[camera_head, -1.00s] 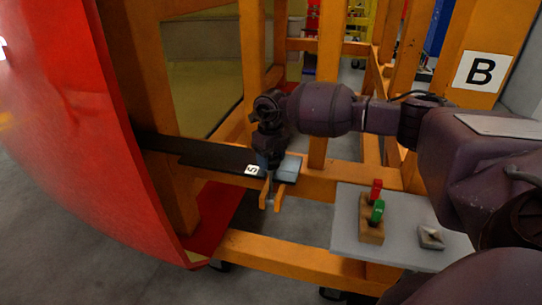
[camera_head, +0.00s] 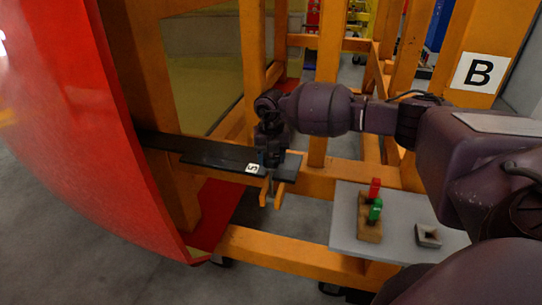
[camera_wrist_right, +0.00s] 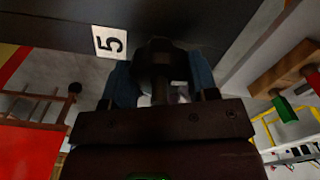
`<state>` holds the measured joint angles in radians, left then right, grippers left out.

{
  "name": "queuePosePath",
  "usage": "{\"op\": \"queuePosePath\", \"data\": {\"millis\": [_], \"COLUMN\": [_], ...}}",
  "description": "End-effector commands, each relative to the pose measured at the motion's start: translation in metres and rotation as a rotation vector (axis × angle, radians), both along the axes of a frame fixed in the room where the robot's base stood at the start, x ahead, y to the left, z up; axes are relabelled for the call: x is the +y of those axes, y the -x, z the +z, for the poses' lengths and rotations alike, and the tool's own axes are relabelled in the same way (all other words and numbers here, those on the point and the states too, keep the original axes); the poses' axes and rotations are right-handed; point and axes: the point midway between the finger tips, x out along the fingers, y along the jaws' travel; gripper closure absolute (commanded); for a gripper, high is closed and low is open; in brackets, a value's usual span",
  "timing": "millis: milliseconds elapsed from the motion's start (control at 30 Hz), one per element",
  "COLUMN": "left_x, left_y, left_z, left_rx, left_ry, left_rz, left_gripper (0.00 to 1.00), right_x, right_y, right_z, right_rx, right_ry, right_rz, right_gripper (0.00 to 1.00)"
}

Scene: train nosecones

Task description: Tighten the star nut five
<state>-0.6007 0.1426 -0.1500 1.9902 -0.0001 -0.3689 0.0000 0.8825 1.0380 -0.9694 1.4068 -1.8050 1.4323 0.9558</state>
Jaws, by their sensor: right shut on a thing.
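A black bar (camera_head: 215,154) runs from the red shell to the orange frame, with a white label 5 (camera_head: 252,168) near its right end. My right gripper (camera_head: 271,158) is at that end, beside the label. In the right wrist view the label (camera_wrist_right: 110,42) lies left of a dark star nut (camera_wrist_right: 160,62). The blue fingers of the right gripper (camera_wrist_right: 160,82) are on either side of the nut, shut on it. The nut is hidden by the gripper in the head view. My left gripper is not in view.
A curved red shell (camera_head: 75,130) fills the left. Orange beams (camera_head: 300,258) surround the bar. A grey tray (camera_head: 345,225) at lower right carries a wooden block (camera_head: 369,230) with red and green pieces, and a small metal square (camera_head: 428,236). Two orange prongs show just below the gripper.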

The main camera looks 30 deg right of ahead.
Motion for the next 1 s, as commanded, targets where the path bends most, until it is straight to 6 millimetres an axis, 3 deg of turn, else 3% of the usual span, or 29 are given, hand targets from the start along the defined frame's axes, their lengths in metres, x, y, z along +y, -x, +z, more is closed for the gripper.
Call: {"op": "queuePosePath", "data": {"millis": [400,433,600,1000], "left_x": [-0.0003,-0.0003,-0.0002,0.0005], "left_y": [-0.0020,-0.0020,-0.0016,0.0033], "left_z": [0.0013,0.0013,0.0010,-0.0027], "left_rx": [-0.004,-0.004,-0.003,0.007], "left_ry": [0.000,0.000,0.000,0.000], "left_rz": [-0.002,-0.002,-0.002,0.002], "left_gripper": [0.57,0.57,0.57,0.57], "right_x": [-0.0008,-0.0008,-0.0005,-0.0004], "right_y": [-0.0015,-0.0015,-0.0010,-0.0010], "right_z": [0.0025,0.0025,0.0016,0.0085], "right_rx": [-0.005,-0.005,-0.004,-0.003], "right_ry": [0.000,0.000,0.001,0.000], "right_rz": [-0.008,-0.008,-0.007,-0.007], "right_gripper": [0.70,0.45,0.20,0.20]}}
